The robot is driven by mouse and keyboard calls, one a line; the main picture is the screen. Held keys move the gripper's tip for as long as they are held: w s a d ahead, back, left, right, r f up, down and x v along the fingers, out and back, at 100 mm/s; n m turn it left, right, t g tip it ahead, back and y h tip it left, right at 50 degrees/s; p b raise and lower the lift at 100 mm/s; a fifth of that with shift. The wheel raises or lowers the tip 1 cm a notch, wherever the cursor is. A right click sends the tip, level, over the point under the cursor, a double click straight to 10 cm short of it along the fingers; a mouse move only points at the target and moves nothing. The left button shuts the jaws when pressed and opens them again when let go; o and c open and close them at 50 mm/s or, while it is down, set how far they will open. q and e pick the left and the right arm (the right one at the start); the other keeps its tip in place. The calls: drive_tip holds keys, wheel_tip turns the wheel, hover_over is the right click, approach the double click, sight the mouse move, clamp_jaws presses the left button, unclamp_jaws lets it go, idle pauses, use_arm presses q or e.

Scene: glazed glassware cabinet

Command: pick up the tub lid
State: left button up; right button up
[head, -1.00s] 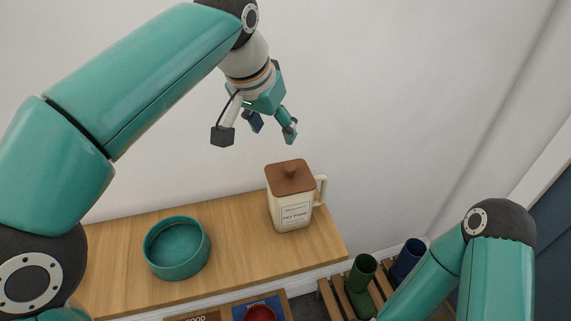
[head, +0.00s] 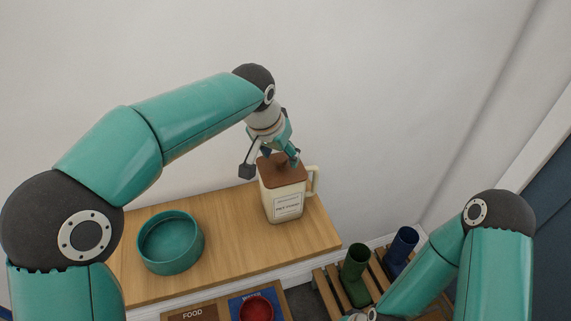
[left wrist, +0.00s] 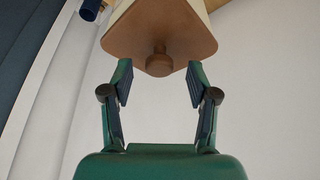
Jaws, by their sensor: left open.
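The tub lid (head: 276,180) is brown with a round knob and sits on the cream tub (head: 286,205) labelled as pet food, on the wooden shelf top. My left gripper (head: 283,157) is just above the lid and hides its knob in the head view. In the left wrist view, the lid (left wrist: 160,30) and its knob (left wrist: 159,63) show just beyond the fingertips. The open fingers (left wrist: 160,78) are spread on either side of the knob's line, with nothing held.
A teal round bowl (head: 171,243) stands left of the tub on the wooden top (head: 225,225). The tub's handle (head: 313,181) points right. Below are a red bowl (head: 256,309) and a slatted rack with green (head: 355,275) and blue (head: 403,247) boots. The wall is close behind.

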use_arm(q)
drive_tip(key=shift+x, duration=1.1)
clamp_jaws()
drive_tip(key=shift+r, duration=0.1)
